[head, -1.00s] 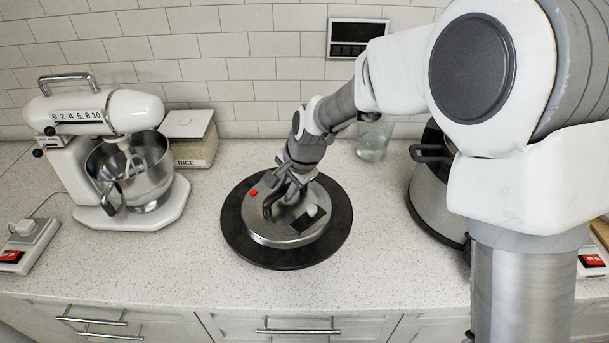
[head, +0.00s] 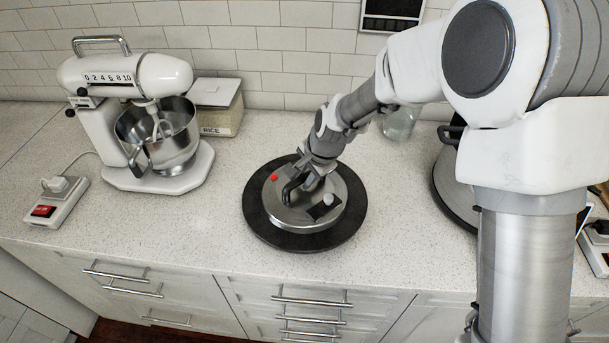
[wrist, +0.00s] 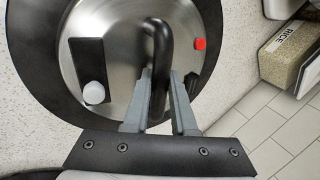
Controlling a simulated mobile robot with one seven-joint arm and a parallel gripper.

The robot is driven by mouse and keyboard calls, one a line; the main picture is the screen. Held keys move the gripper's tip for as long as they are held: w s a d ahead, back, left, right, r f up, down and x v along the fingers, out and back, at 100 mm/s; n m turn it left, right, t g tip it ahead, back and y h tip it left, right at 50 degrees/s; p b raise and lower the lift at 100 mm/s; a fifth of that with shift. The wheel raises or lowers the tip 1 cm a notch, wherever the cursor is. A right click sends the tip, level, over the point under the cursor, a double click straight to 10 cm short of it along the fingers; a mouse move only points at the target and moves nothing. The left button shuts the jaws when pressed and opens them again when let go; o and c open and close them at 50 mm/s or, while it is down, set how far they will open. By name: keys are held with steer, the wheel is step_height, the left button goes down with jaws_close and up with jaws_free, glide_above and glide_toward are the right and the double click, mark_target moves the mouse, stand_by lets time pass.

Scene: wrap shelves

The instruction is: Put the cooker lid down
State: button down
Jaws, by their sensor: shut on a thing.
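The cooker lid (head: 293,213) is a round steel disc with a black loop handle, a red button and a white knob. It is over a round black mat (head: 262,226) on the counter and looks level. I cannot tell for sure whether it touches the mat. My gripper (head: 303,180) is shut on the lid's handle. In the wrist view the two grey fingers of my gripper (wrist: 162,95) stand on either side of the black handle, with the lid (wrist: 125,65) beyond. The cooker (head: 446,185) stands at the right, partly hidden by my arm.
A white stand mixer (head: 125,80) with a steel bowl stands at the left, with a rice box (head: 217,120) behind it. A power strip (head: 52,203) lies at the far left. A glass jar (head: 400,123) is behind my arm. The counter in front of the mat is clear.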

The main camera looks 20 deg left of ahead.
steer(key=shift+w+a+f+b, duration=0.1)
steer(key=shift+f+b, duration=0.25)
steer(key=c, duration=0.7)
jaws_free()
steer(key=shift+f, duration=0.1)
step_height(320, 180, up, 2)
steer(key=shift+p, duration=0.6)
steer(key=v, duration=1.1)
steer(key=shift+s+d, duration=0.2)
steer(key=shift+d, duration=0.1)
